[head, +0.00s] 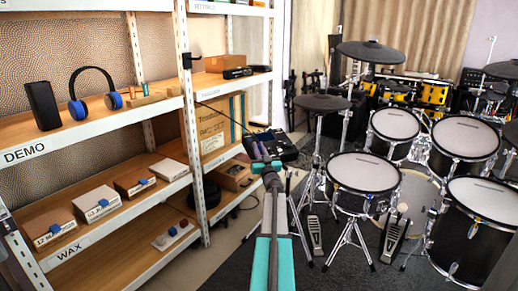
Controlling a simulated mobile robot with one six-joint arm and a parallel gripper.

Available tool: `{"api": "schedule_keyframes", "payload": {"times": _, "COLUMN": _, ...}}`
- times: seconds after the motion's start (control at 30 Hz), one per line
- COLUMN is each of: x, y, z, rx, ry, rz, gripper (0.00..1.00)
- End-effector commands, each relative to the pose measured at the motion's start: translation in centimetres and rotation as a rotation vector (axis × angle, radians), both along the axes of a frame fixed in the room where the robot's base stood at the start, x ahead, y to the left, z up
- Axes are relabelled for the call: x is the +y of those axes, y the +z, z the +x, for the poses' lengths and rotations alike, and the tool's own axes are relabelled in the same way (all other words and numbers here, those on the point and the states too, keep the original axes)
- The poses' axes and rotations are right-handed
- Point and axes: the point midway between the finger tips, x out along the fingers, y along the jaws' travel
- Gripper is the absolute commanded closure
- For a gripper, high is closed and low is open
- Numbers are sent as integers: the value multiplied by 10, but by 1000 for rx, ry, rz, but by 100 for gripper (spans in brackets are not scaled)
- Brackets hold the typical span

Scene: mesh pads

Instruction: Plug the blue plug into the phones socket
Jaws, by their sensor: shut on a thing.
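The phones socket cannot be made out.
A shelf rack on the left holds blue headphones (94,93), a black speaker (42,105) and several boxes. Its white upright (189,120) stands left of my gripper. A drum kit with a near drum (363,173) and pedals fills the right.

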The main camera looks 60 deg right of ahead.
Motion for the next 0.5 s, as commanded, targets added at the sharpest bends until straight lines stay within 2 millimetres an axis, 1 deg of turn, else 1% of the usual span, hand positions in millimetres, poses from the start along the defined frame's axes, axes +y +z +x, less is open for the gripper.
{"api": "schedule_keyframes", "payload": {"times": 0.13, "x": -1, "y": -4, "z": 1, "rx": 1, "ry": -1, "rz": 2, "gripper": 100}}
{"api": "schedule_keyframes", "payload": {"times": 0.17, "x": -1, "y": -4, "z": 1, "rx": 1, "ry": -1, "rz": 2, "gripper": 83}}
{"api": "schedule_keyframes", "payload": {"times": 0.2, "x": -1, "y": -3, "z": 1, "rx": 2, "ry": 0, "rz": 1, "gripper": 76}}
{"api": "schedule_keyframes", "payload": {"times": 0.27, "x": -1, "y": -3, "z": 1, "rx": 2, "ry": 0, "rz": 1, "gripper": 66}}
{"api": "schedule_keyframes", "payload": {"times": 0.3, "x": -1, "y": -3, "z": 1, "rx": 1, "ry": 0, "rz": 1, "gripper": 63}}
{"api": "schedule_keyframes", "payload": {"times": 0.5, "x": 0, "y": -3, "z": 1, "rx": 1, "ry": 0, "rz": 1, "gripper": 63}}
